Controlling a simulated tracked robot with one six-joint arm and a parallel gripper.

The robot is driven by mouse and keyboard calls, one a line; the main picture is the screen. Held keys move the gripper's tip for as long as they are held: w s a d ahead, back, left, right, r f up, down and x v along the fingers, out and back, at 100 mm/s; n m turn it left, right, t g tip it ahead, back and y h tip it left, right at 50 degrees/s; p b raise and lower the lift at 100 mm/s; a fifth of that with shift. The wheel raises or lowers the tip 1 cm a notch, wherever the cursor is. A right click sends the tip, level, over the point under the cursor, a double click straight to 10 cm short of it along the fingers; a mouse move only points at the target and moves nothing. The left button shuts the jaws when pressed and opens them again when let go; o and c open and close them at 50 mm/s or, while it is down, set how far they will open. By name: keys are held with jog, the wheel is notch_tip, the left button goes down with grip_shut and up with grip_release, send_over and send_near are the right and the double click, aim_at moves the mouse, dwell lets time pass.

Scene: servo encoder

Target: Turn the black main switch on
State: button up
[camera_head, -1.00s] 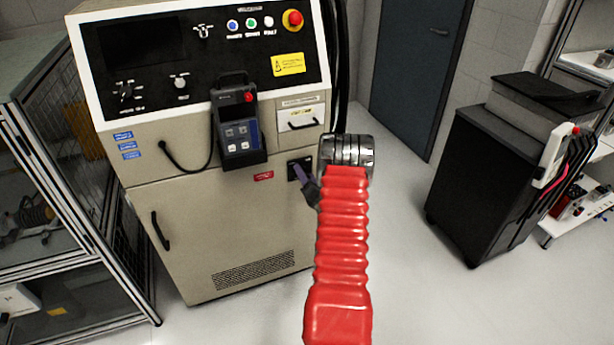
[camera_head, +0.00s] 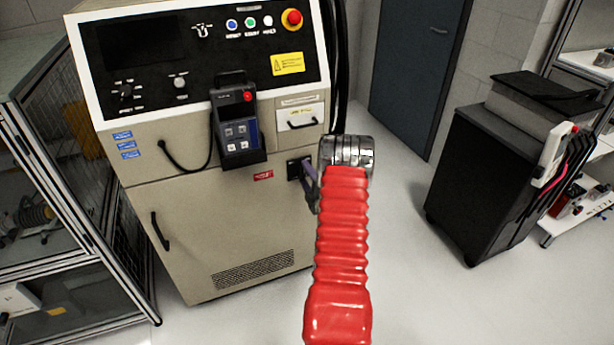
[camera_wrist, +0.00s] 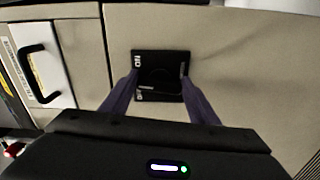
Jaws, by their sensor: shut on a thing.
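The black main switch (camera_wrist: 160,72) is a dark square plate with small white lettering, set in the beige cabinet front. In the wrist view my gripper (camera_wrist: 160,78) has a purple-grey finger at each side of the switch, shut on its dark knob. The knob's exact angle is hard to make out, dark on dark. In the head view the switch (camera_head: 293,168) shows at the cabinet's right edge, below the small drawer. My gripper (camera_head: 308,172) reaches it there, partly hidden by my own wrist.
A handheld pendant (camera_head: 237,130) hangs on the cabinet (camera_head: 215,225) left of the switch. The red emergency stop button (camera_head: 292,18) is on the top panel. A black cart (camera_head: 475,185) stands to the right, with clear floor between it and the cabinet.

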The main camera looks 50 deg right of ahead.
jog(key=shift+s+a+f+m, duration=0.1)
jog(key=shift+f+m, duration=0.1)
jog(key=shift+m, duration=1.05)
jog(key=shift+d+f+m, duration=0.1)
jog(key=shift+f+m, duration=0.05)
jog(key=shift+m, duration=1.15)
jog(key=shift+s+a+f+m, duration=0.1)
jog(key=shift+f+m, duration=0.1)
jog(key=shift+m, duration=1.05)
jog(key=o, duration=1)
jog(key=shift+w+r, duration=0.15)
jog(key=shift+r, duration=0.1)
jog(key=shift+o, duration=0.2)
jog(key=v, duration=1.3)
jog(key=shift+s+a, duration=0.15)
jog(key=shift+s, duration=0.2)
jog(key=shift+f, duration=0.15)
